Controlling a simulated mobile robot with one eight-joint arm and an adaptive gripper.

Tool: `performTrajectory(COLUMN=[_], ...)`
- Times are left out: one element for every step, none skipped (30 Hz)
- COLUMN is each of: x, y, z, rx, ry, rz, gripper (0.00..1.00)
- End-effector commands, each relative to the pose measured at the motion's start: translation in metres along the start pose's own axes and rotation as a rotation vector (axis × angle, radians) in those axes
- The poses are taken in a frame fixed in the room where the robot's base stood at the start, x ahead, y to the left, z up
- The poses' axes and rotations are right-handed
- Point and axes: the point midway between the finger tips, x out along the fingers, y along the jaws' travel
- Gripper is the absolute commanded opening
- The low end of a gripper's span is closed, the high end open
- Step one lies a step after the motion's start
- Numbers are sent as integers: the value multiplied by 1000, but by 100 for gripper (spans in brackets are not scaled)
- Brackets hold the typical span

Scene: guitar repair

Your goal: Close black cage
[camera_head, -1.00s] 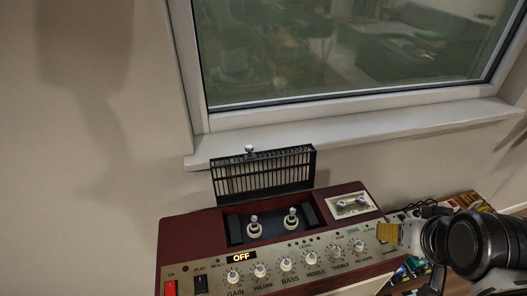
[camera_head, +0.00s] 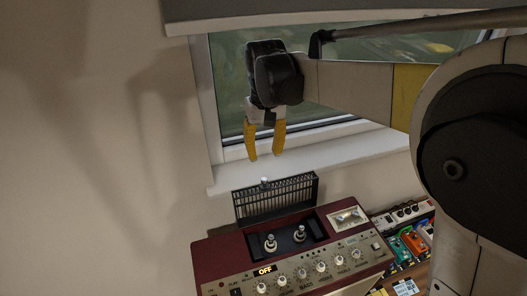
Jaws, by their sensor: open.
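The black cage (camera_head: 277,199) is a slatted grille standing upright at the back of the red amplifier (camera_head: 218,253), tilted open above a dark recess. A small light knob (camera_head: 264,181) shows at its top edge. Two tubes (camera_head: 285,240) stand uncovered in the recess. My gripper (camera_head: 265,156) has yellow fingertips pointing down and spread apart, with nothing between them. In the picture it is just above the cage's top edge, in front of the window sill. I cannot tell its exact depth from the cage.
A window (camera_head: 350,75) and white sill (camera_head: 340,150) lie behind the amplifier. Several colourful pedals (camera_head: 412,240) sit on a wooden surface at right. My arm fills the upper right.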

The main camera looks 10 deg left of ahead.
Motion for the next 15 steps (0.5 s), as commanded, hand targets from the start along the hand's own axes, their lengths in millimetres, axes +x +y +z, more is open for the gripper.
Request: performTrajectory(x=[2,5,9,13,18,25,31,37,45,52,58,66,72,77,84], y=[-2,-2,-3,-3,-2,-2,-2,-2,-2,-2,-2,-2,-2,-2,-2], z=[-2,-2,-2,-2,-2,-2,-2,-2,-2,-2,-2,-2,-2,-2,-2], rx=[-3,-4,-4,-4,-4,-4,-3,-3,-3,-3,-3,-3,-3,-3,-3], ry=[-4,-6,-7,-7,-7,-6,-6,-6,-6,-5,-5,-5,-5,-5,-5], rz=[0,0,0,0,0,0,0,0,0,0,0,0,0,0,0], gripper=[41,41,41,41,41,41,41,41,41,41,41,41,41,41,41])
